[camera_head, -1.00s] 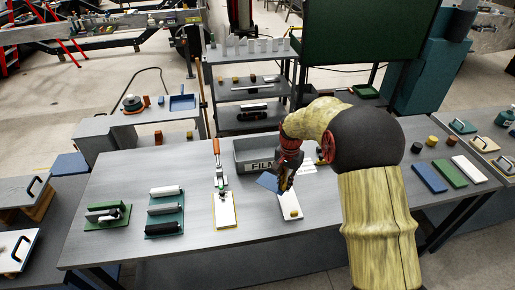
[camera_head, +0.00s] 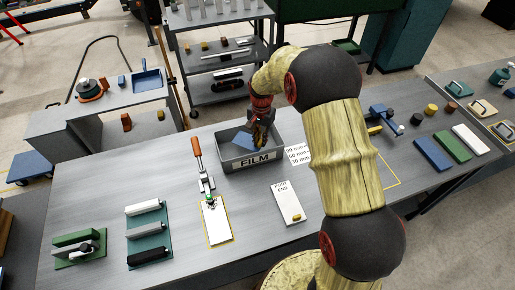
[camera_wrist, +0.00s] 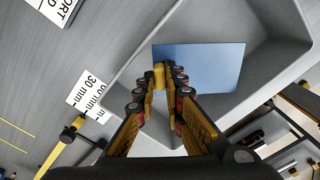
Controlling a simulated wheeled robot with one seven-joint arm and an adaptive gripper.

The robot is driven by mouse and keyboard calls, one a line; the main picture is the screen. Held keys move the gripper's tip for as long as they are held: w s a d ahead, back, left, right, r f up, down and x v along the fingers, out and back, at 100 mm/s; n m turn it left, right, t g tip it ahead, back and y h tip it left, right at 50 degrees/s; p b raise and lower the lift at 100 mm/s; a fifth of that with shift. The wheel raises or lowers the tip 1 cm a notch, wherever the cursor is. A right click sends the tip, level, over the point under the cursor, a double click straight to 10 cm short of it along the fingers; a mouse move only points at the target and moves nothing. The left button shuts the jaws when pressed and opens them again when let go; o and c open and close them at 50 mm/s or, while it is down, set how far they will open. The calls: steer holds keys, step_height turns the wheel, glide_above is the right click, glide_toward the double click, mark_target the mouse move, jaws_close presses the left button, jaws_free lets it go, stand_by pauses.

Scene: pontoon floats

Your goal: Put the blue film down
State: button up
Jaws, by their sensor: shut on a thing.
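The blue film (camera_head: 243,141) is a thin flat blue sheet; in the wrist view (camera_wrist: 205,68) it lies across the opening of a grey bin. My gripper (camera_head: 259,138) is shut on the edge of the film by a small yellow tab; the fingertips also show in the wrist view (camera_wrist: 160,75). The grey bin labelled FILM (camera_head: 236,165) is under my gripper, its walls around the film in the wrist view (camera_wrist: 126,90). I cannot tell whether the film touches the bin's floor.
A white PORT END plate (camera_head: 285,204) with a small yellow block lies in front of the bin. A toggle clamp with an orange handle (camera_head: 197,148) stands left of it. A white card with millimetre sizes (camera_head: 297,153) is at the bin's right.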

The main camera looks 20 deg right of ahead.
steer(key=shift+f+b, duration=0.4)
steer(key=shift+f, duration=2.65)
steer(key=shift+f, duration=0.15)
steer(key=o, duration=0.7)
steer(key=shift+o, duration=0.2)
